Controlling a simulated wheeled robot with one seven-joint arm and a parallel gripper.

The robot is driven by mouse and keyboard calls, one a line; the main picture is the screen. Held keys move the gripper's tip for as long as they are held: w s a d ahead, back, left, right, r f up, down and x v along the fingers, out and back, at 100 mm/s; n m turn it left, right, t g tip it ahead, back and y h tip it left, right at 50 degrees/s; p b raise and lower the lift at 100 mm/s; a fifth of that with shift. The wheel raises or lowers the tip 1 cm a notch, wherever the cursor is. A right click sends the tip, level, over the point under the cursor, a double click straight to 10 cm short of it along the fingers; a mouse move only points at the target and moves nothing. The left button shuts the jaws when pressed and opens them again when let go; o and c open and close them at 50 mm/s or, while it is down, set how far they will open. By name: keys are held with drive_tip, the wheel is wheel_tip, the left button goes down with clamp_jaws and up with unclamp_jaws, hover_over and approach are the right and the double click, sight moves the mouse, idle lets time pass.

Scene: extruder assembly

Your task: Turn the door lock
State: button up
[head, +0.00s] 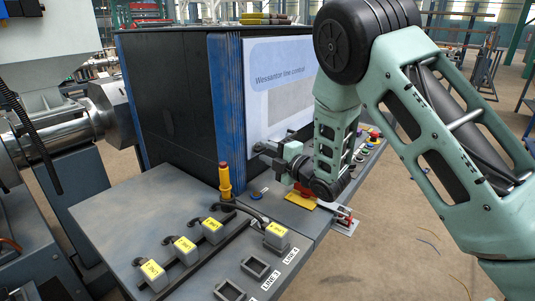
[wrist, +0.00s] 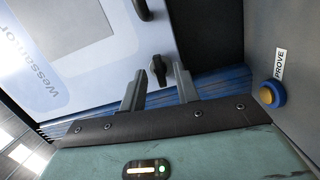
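The door lock is a small black knob (wrist: 157,67) on the pale door panel (wrist: 90,50) in the wrist view. My gripper (wrist: 158,80) is open, with one finger to each side of the knob near the fingertips. I cannot tell whether either finger touches it. In the head view my gripper (head: 263,152) is at the lower part of the cabinet door (head: 283,85), which reads "line control". The lock cannot be made out there.
A second black fitting (wrist: 142,9) sits farther along the door. A blue and yellow button labelled PROVE (wrist: 272,94) is at the right. In the head view, a yellow post (head: 225,180) and several grey connectors (head: 212,230) stand on the desk below the door.

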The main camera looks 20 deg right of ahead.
drive_tip(key=shift+w+d+b+v, duration=0.15)
drive_tip(key=shift+b+v, duration=0.1)
drive_tip(key=shift+v, duration=0.7)
drive_tip(key=shift+d+b+v, duration=0.15)
drive_tip(key=shift+b+v, duration=0.15)
drive_tip(key=shift+v, duration=0.65)
drive_tip(key=shift+w+d+b+v, duration=0.15)
drive_tip(key=shift+b+v, duration=0.1)
drive_tip(key=shift+v, duration=0.75)
drive_tip(key=shift+s, duration=0.1)
drive_tip(key=p+v, duration=1.1)
drive_tip(key=v, duration=0.6)
drive_tip(key=shift+d+p, duration=0.15)
drive_tip(key=shift+p, duration=0.2)
drive_tip(key=shift+s+f, duration=0.15)
drive_tip(key=shift+f, duration=0.05)
